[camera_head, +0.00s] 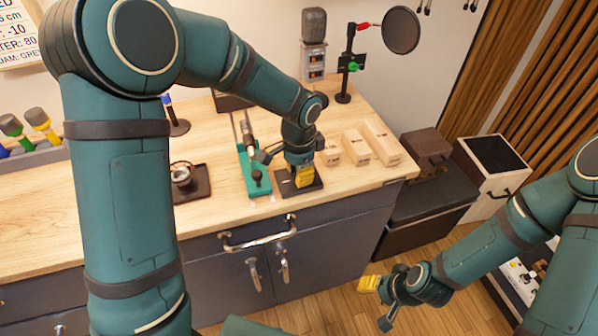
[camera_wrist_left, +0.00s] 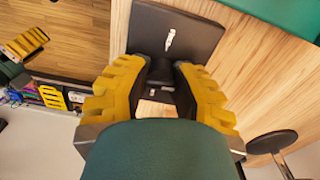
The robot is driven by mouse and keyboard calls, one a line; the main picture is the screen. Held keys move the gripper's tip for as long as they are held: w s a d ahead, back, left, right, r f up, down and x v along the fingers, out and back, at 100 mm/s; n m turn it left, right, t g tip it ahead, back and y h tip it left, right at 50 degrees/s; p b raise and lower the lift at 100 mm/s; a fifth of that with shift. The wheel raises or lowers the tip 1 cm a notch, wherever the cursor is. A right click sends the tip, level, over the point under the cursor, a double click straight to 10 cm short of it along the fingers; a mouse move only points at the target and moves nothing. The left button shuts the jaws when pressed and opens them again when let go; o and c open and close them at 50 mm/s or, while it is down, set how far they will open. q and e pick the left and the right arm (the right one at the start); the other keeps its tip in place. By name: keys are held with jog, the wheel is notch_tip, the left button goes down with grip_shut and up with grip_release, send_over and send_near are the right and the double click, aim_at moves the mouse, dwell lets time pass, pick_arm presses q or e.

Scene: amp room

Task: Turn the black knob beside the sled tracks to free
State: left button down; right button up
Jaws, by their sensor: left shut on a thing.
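The black knob (camera_wrist_left: 160,74) sits on a square black plate (camera_head: 288,190) on the wooden bench, just right of the green sled base (camera_head: 263,186) with its metal tracks (camera_head: 243,128). My left gripper (camera_head: 303,178) comes down over the plate and hides the knob in the head view. In the left wrist view its yellow fingers are shut on the knob's two sides. A white mark (camera_wrist_left: 169,39) shows on the plate (camera_wrist_left: 196,30) beyond the knob. My right gripper (camera_head: 370,285) hangs low in front of the bench, away from the knob; its opening is unclear.
Several wooden blocks (camera_head: 381,143) stand right of the plate. A small dark tray (camera_head: 192,190) with a metal cup lies left of the sled. A microphone stand (camera_head: 345,78) is behind. The bench front has a handle (camera_head: 258,240).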

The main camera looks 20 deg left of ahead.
pick_arm(q)
jog(key=n, duration=0.4)
jog(key=shift+n, duration=0.4)
jog(key=n, duration=0.4)
jog(key=n+p, duration=0.1)
jog(key=n, duration=0.3)
jog(key=shift+r+n, duration=0.1)
jog(key=shift+n, duration=0.3)
jog(key=shift+n+p, duration=0.55)
jog(key=shift+n, duration=0.95)
jog(key=c, duration=0.7)
grip_release()
jog(key=shift+c, duration=0.2)
